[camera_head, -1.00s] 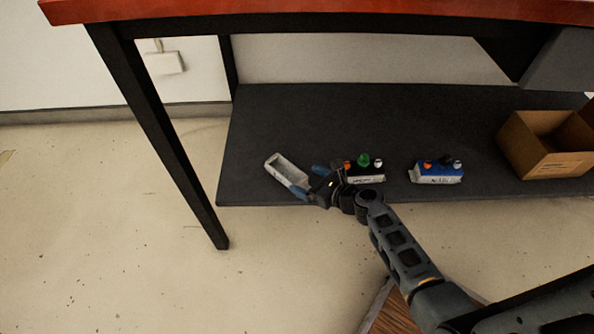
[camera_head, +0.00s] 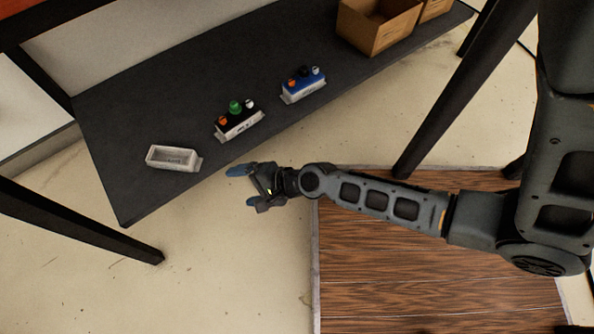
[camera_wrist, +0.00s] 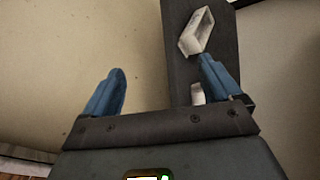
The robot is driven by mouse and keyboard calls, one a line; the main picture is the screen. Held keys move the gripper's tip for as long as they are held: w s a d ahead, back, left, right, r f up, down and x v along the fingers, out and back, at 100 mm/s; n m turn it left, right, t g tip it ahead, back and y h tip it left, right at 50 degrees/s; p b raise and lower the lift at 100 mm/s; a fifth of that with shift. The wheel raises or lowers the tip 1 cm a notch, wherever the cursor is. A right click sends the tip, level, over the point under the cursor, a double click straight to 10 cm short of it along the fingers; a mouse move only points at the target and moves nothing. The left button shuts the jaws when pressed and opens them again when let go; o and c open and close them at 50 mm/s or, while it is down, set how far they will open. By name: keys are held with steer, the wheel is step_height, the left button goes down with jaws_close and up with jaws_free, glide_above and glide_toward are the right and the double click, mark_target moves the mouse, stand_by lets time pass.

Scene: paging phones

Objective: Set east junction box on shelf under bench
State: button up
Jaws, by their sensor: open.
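An open grey-white box (camera_head: 173,157), likely the junction box, rests on the dark shelf (camera_head: 130,110) under the bench, near the shelf's left end. It lies with its open side up. The wrist view shows it too (camera_wrist: 197,31), beyond my right finger. My gripper (camera_head: 245,187) is open and empty. It is off the shelf's front edge, to the right of the box and apart from it. Both blue fingers show spread in the wrist view (camera_wrist: 165,85). No label on the box is readable.
A black-fronted box with orange, green and white knobs (camera_head: 238,121) and a blue one (camera_head: 303,86) stand on the shelf, right of the open box. Cardboard boxes (camera_head: 372,32) stand further right. Dark bench legs (camera_head: 75,222) flank the area. A wooden board (camera_head: 400,270) lies on the floor.

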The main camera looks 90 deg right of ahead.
steer(key=s+a+r+n+t, duration=0.1)
steer(key=s+a+r+n, duration=0.2)
steer(key=r+n, duration=0.5)
steer(key=s+a+r+n+t+y, duration=0.1)
steer(key=s+a+r+n, duration=0.3)
steer(key=r+n, duration=0.4)
steer(key=s+a+r+n+t+y, duration=0.1)
steer(key=s+a+r+n, duration=0.3)
steer(key=r+n, duration=0.4)
step_height(320, 180, up, 4)
steer(key=shift+s+r+n+t, duration=0.2)
steer(key=shift+s+n+t, duration=0.2)
steer(key=shift+s, duration=0.45)
